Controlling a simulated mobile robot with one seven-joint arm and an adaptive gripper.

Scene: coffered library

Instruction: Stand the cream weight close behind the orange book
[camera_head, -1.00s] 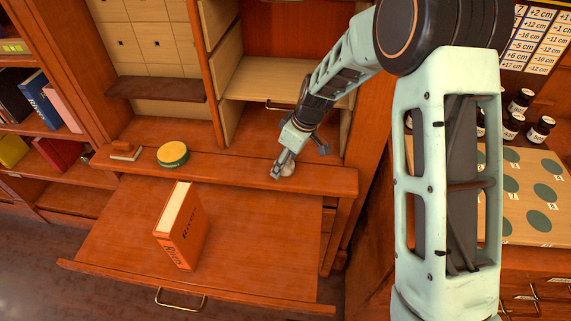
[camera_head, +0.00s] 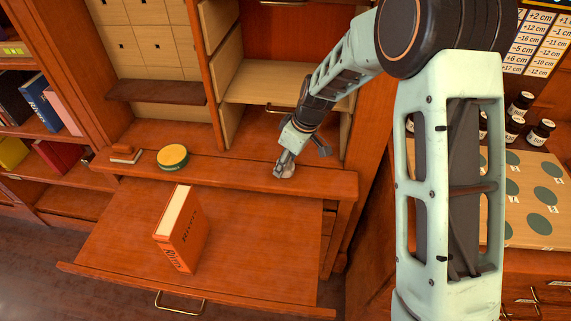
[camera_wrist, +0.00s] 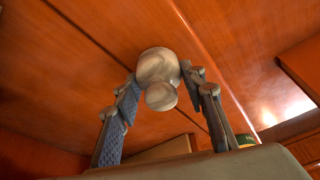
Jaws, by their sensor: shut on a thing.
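The orange book (camera_head: 183,236) stands upright on the lowered wooden desk leaf (camera_head: 262,235), its pale page edges facing up. The cream weight (camera_head: 288,172) is at the ledge behind the leaf, to the right of and farther back than the book. In the wrist view the weight (camera_wrist: 157,67) shows as a round body with a smaller round knob. My gripper (camera_head: 283,163) is shut on the weight, with one finger on either side of it in the wrist view (camera_wrist: 159,84). I cannot tell whether the weight still touches the ledge.
A yellow-topped green tin (camera_head: 173,156) and a small brown block (camera_head: 125,154) sit on the ledge to the left. Open leaf surface lies right of the book. A board with dark green discs (camera_head: 537,205) and several dark jars (camera_head: 540,131) are at the right.

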